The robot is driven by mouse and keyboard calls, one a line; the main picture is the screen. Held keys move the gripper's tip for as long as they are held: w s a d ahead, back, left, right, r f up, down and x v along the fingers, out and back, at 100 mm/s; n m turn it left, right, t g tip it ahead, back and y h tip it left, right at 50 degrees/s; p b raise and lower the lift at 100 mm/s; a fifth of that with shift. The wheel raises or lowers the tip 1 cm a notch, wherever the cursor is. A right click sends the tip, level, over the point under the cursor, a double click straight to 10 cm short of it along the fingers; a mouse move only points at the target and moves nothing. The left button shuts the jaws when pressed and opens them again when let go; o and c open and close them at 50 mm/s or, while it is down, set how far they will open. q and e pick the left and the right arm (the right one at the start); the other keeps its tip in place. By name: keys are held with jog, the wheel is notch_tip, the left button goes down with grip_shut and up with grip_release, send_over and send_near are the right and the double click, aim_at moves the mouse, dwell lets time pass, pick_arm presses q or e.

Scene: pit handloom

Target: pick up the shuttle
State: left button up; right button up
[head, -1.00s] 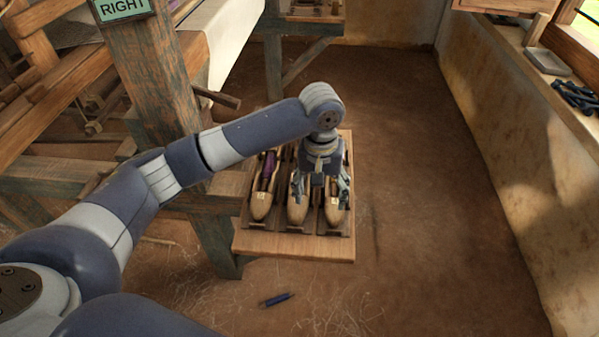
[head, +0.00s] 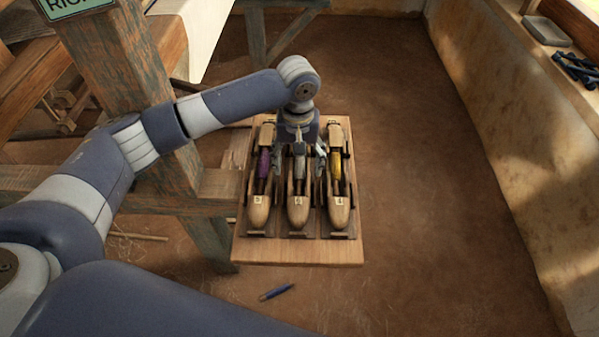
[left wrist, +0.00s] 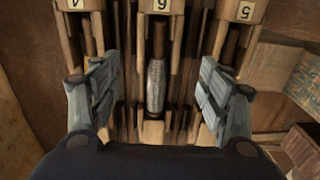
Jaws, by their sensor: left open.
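Three wooden boat-shaped shuttles lie side by side in a rack on a wooden board (head: 300,250). The left one (head: 258,212) carries purple yarn and the right one (head: 339,212) carries yellow yarn. The middle shuttle (head: 297,212) carries a pale grey bobbin and reads 6 in the left wrist view (left wrist: 156,85). My left gripper (head: 300,163) is open above the middle shuttle, with one finger on each side. In the left wrist view its fingers (left wrist: 155,95) stand apart from the bobbin. Contact with the shuttle's sides cannot be told. My right gripper is not in view.
A weathered loom post (head: 125,90) and crossbeam (head: 185,205) stand left of the board. A blue pen-like object (head: 277,292) lies on the floor in front. A plaster wall (head: 500,120) runs along the right. The floor between wall and board is clear.

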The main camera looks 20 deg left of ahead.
aim_at(299, 182)
pick_arm(q)
jog(key=f, duration=0.4)
jog(key=shift+s+d+f, duration=0.2)
jog(key=shift+s+f, duration=0.1)
jog(key=shift+s, duration=0.1)
jog(key=shift+f, duration=0.3)
jog(key=c, duration=1.3)
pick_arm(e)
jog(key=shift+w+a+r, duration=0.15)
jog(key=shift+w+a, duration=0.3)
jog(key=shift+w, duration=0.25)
